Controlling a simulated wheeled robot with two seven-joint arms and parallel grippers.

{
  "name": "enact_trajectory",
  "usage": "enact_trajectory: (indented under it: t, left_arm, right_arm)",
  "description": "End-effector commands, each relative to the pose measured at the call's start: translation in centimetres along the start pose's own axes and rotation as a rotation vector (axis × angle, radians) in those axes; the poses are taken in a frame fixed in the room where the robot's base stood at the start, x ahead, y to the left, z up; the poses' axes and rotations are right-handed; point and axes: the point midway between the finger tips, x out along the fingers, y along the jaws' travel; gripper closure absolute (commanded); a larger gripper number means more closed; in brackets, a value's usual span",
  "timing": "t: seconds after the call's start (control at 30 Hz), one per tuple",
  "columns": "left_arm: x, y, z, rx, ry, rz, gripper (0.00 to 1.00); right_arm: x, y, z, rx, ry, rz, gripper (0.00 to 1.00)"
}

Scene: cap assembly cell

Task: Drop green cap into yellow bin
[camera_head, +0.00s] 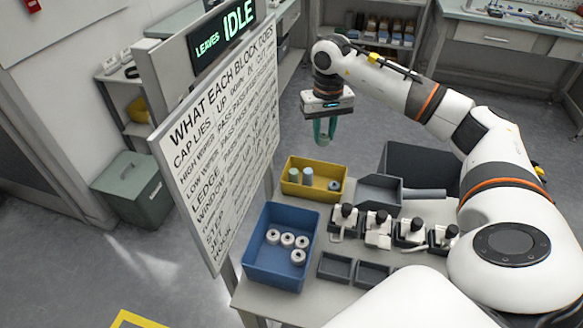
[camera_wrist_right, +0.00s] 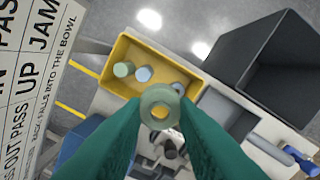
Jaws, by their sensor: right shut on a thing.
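My right gripper (camera_head: 325,138) hangs in the air above and behind the yellow bin (camera_head: 308,193) in the head view, its teal fingers pointing down. In the right wrist view its fingers (camera_wrist_right: 160,112) are shut on a pale green round cap (camera_wrist_right: 160,95) with a yellowish centre. The cap is hard to make out in the head view. The yellow bin (camera_wrist_right: 112,82) lies below the fingers in the wrist view and holds a green cap (camera_wrist_right: 124,69), a light blue cap (camera_wrist_right: 144,74) and a greyish one (camera_wrist_right: 178,87). My left gripper is not in view.
A blue bin (camera_head: 252,262) with several white rings stands nearer on the table. A grey tray (camera_head: 380,192), a dark bin (camera_head: 425,160) and several black-and-white fixtures (camera_head: 378,230) are to the right. A tall sign board (camera_head: 222,150) stands left of the bins.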

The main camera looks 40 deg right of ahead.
Motion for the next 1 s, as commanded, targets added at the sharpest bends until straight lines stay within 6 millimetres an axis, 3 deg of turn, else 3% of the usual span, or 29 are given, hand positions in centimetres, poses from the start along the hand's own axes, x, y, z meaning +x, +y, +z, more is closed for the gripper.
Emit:
enact_trajectory:
  t: [0.17,0.5,0.87,0.9,1.0]
  left_arm:
    - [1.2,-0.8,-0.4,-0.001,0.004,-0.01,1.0]
    - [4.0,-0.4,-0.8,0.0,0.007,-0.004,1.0]
    - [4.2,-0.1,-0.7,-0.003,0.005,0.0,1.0]
    - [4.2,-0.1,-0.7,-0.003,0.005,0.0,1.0]
    - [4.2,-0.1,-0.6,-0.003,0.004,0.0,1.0]
  right_arm:
    - [1.6,0.0,0.0,0.0,0.001,0.0,0.83]
    - [5.5,0.0,-0.1,-0.001,0.002,-0.001,0.83]
    - [5.8,0.0,-0.1,-0.001,0.001,0.0,0.83]
    - [5.8,0.0,-0.1,-0.001,0.001,0.0,0.68]
    - [5.8,0.0,-0.1,-0.001,0.001,0.0,0.51]
